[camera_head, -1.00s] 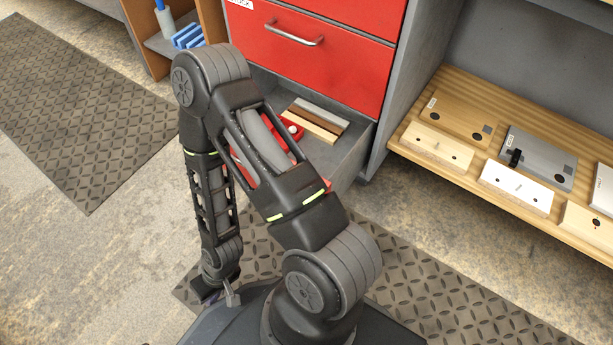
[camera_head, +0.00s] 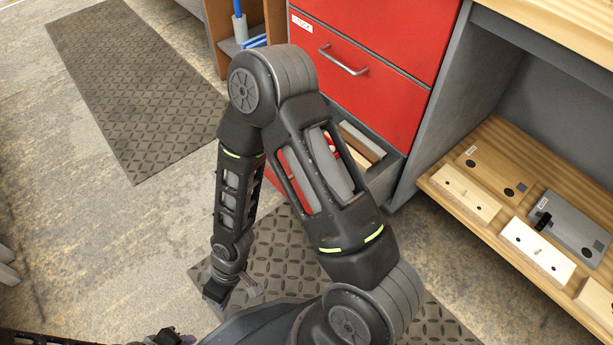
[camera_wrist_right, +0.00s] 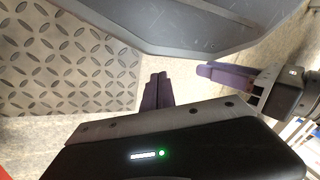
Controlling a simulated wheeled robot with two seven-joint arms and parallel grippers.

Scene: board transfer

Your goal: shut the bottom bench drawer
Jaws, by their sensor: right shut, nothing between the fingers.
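The bottom bench drawer (camera_head: 383,178) stands pulled out below the red drawers in the head view. Its grey side wall and some strips lying inside show; my right arm hides much of it, including most of its red front. My right gripper (camera_head: 222,299) hangs low over the dark floor mat, apart from the drawer and on its near left side. Its fingers (camera_wrist_right: 157,92) are together and empty in the right wrist view. My left gripper (camera_head: 170,338) is at the bottom edge of the head view. Its purple fingers (camera_wrist_right: 222,74) lie close together in the wrist view; their gap is unclear.
The red drawer (camera_head: 360,85) above, with a metal handle, looks shut. A wooden shelf (camera_head: 450,190) with several boards and plates is at the right. Ribbed mats (camera_head: 140,95) lie on the floor. The floor at the left is open.

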